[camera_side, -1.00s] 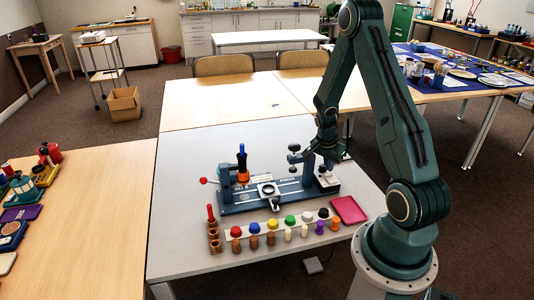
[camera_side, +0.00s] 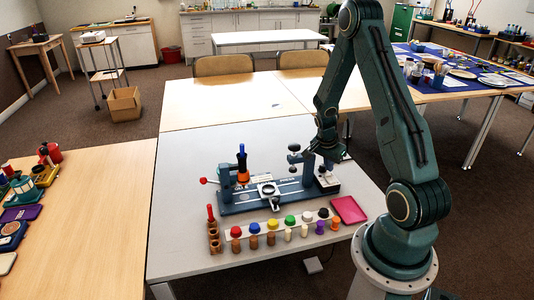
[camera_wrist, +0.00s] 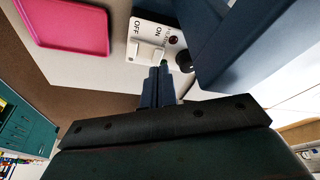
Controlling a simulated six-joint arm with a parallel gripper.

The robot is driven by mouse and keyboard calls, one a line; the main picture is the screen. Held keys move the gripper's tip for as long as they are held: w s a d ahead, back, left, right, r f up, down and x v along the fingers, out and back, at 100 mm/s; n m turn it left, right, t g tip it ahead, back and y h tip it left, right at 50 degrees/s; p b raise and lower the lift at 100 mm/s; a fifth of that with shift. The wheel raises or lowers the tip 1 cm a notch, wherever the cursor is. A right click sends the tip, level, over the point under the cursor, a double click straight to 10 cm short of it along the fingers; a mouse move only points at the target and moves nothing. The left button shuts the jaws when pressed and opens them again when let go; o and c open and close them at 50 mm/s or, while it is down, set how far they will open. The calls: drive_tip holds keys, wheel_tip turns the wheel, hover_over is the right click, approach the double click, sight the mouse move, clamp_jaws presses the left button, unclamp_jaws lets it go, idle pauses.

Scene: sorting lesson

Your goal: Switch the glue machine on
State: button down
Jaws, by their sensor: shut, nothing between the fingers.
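The glue machine (camera_side: 262,196) is a long blue-grey bench device on the grey table. Its white switch plate (camera_wrist: 140,27) shows in the wrist view, with OFF and ON lettering, a pale rocker switch (camera_wrist: 143,53) and a small dark red lamp (camera_wrist: 174,40). My gripper (camera_wrist: 159,68) is shut and empty, its fingertips at the ON side of the rocker. I cannot tell whether they touch it or which way it is tipped. In the side view my gripper (camera_side: 328,164) is over the machine's right end.
A pink tray (camera_side: 349,209) lies just right of the machine. A row of colored-topped pegs (camera_side: 271,238) stands in front of it. A dark knob (camera_wrist: 184,62) and a blue machine body are close to the fingers.

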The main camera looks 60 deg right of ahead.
sight(327, 175)
wheel_tip(327, 175, up, 8)
idle(1.2)
drive_tip(key=shift+f, duration=0.1)
drive_tip(key=w+a+r+n+t, duration=0.2)
drive_tip(key=a+r+n, duration=0.3)
drive_tip(key=a+r, duration=0.35)
drive_tip(key=w+a+r+n+t, duration=0.2)
drive_tip(key=a+r+n, duration=0.3)
drive_tip(key=a+r, duration=0.35)
drive_tip(key=s+a+r+n+t+y, duration=0.1)
drive_tip(key=s+a+r+n, duration=0.2)
drive_tip(key=s+a+n, duration=0.2)
drive_tip(key=s+a+r+n+t+y, duration=0.1)
drive_tip(key=s+a+r+n+y, duration=0.1)
drive_tip(key=s+a+n, duration=0.4)
drive_tip(key=a+r, duration=0.1)
drive_tip(key=a, duration=0.4)
